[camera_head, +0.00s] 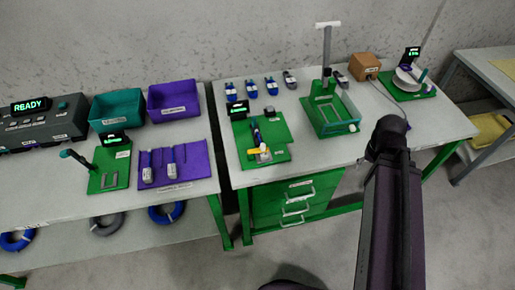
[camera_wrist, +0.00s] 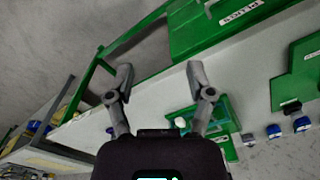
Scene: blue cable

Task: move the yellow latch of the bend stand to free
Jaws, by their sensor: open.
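The bend stand is a green plate (camera_head: 279,128) near the front left of the middle table, with a small lit display at its back left corner. The yellow latch (camera_head: 257,151) sits near its front edge, by a grey-white block and a dark upright part with blue on it. The latch's exact setting is too small to tell. In the wrist view my gripper (camera_wrist: 160,75) is open and empty, with its fingers wide apart. A green plate at the right edge there looks like part of the stand; the latch is not visible. In the head view my gripper is out of sight.
A green stand with a clear tray (camera_head: 337,115) and tall post stands right of the bend stand. Several connectors (camera_head: 251,89) lie behind it. A box (camera_head: 366,66) and a reel stand (camera_head: 408,82) are farther right. Green drawers (camera_head: 292,203) sit below the tabletop.

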